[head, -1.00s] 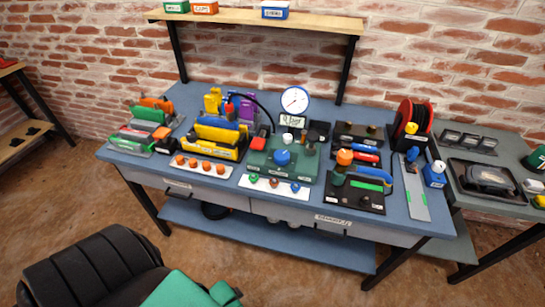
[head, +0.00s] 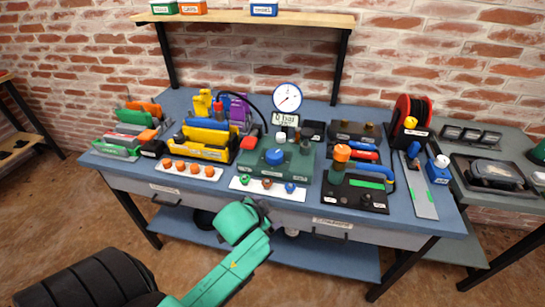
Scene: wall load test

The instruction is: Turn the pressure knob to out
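The pressure knob is most likely the blue round knob (head: 274,157) on top of the green unit (head: 297,165) in the middle of the bench. Behind it stands a round white gauge (head: 287,97) with a small display (head: 285,119) that seems to read 0 bar. My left arm, green, comes in from the lower left and ends in front of the bench, below and apart from the knob. A dark part at its end may be my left gripper (head: 262,212); its fingers cannot be made out. My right gripper is not in view.
A white strip with small coloured knobs (head: 241,187) lies before the green unit. A yellow tool holder (head: 202,148) stands left of it, and a black board with an orange-topped post (head: 354,194) right. A red reel (head: 407,115) stands further right. The bench's front edge is mostly clear.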

